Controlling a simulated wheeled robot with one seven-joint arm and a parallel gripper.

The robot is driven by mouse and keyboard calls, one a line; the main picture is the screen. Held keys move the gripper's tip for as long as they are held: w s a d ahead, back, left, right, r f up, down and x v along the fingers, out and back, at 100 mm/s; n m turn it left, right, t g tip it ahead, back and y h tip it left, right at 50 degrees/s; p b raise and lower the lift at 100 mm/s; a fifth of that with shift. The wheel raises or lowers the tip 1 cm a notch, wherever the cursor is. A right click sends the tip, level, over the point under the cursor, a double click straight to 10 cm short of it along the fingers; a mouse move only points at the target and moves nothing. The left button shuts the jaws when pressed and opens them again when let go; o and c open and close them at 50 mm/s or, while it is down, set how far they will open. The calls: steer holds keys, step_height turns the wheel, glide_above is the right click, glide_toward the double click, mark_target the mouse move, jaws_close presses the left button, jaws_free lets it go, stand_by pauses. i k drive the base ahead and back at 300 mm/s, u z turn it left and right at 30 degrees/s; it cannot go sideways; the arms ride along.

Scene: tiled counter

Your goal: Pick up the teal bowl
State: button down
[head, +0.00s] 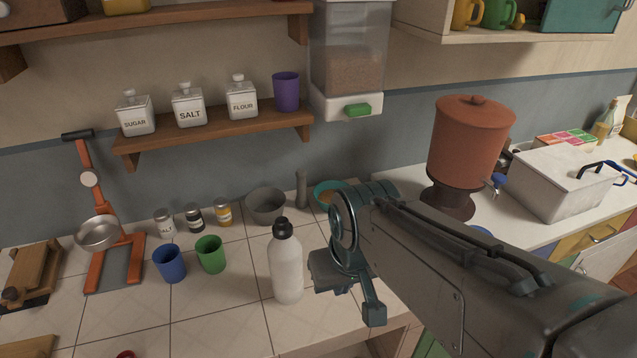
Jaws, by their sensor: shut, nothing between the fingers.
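The teal bowl (324,187) stands at the back of the tiled counter, below the wall dispenser. Its left rim shows, with something brownish inside; its right and lower parts are hidden behind my arm. My gripper (338,277) is in front of the bowl and nearer the camera, above the counter to the right of the white bottle. It is shut and empty, and apart from the bowl in the picture.
A white bottle (286,268) stands close left of my gripper. A grey bowl (266,206) and grey pestle-like object (301,188) are left of the teal bowl. Blue (170,264) and green (210,254) cups stand farther left. The dispenser (347,65) hangs above.

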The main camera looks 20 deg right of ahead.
mark_target(324, 192)
steer(key=k, duration=1.2)
steer(key=z, duration=0.65)
steer(key=i, duration=1.45)
steer(key=u, duration=0.7)
